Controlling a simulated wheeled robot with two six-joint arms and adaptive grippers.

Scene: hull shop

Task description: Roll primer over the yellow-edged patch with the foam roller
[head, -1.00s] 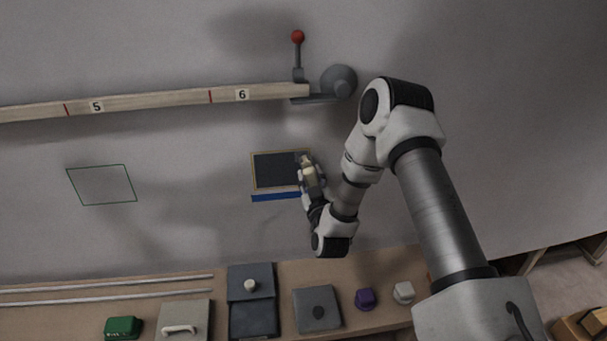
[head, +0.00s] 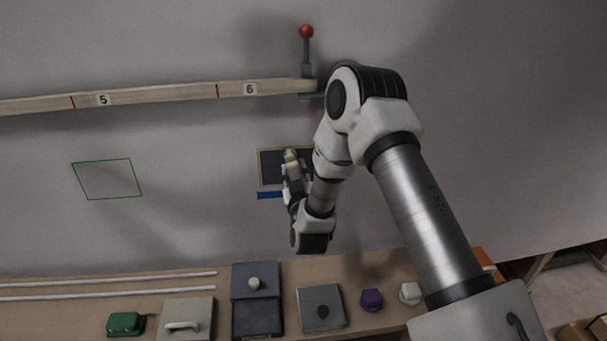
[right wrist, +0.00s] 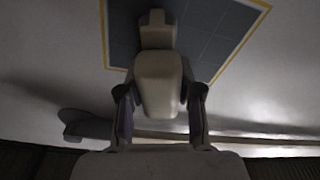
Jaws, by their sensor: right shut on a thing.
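The yellow-edged patch (head: 271,165) is a dark rectangle on the grey hull wall, with a blue strip (head: 268,195) along its lower edge. The patch (right wrist: 205,40) also fills the top of the right wrist view. The tool's end overlaps the patch in both views. I cannot tell if it touches the surface. My arm hides the patch's right part. My left gripper is not in view.
A wooden batten (head: 170,95) runs above the patch to a red-knobbed lever (head: 306,50). A green-outlined square (head: 107,180) is on the wall at left. A bench (head: 60,310) below holds several items, including a green block (head: 124,323) and a purple one (head: 371,299).

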